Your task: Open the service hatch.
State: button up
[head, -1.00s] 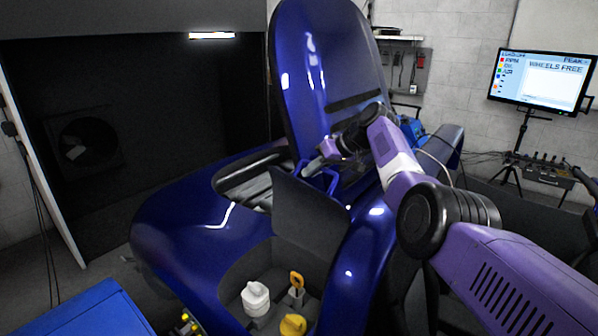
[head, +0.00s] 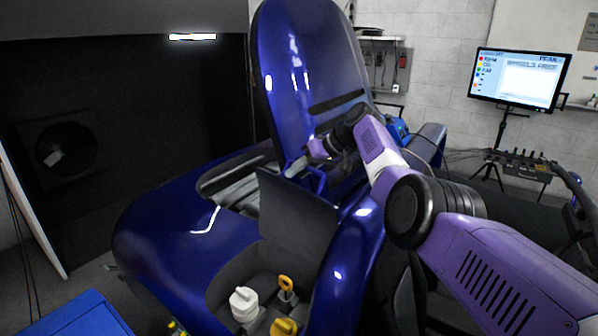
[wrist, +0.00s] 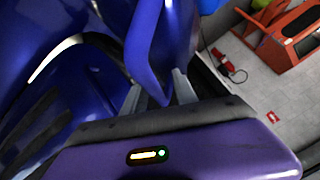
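The service hatch (head: 295,208) is a dark grey panel standing steeply raised over an open bay in the blue bodywork. A blue loop handle (head: 316,181) shows at its upper edge. My gripper (head: 297,167) is beside this handle, high by the raised panel. In the wrist view, the blue loop (wrist: 150,60) reaches down between the two grey fingers of my gripper (wrist: 157,95). The fingers stand apart with the loop between them, and I see no clear grip on it. The hatch panel itself is hard to make out in the wrist view.
In the bay are a white-capped reservoir (head: 243,303), an orange dipstick handle (head: 286,284) and a yellow cap (head: 284,327). A tall blue body panel (head: 300,60) rises behind the hatch. A monitor (head: 520,78) stands at the right. A blue cabinet (head: 75,318) is at lower left.

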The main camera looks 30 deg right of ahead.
jog(key=shift+d, duration=0.1)
jog(key=b+v, duration=0.1)
jog(key=v, duration=0.6)
jog(key=shift+s+r+b, duration=0.25)
jog(key=shift+b, duration=0.05)
jog(key=shift+s+d, duration=0.1)
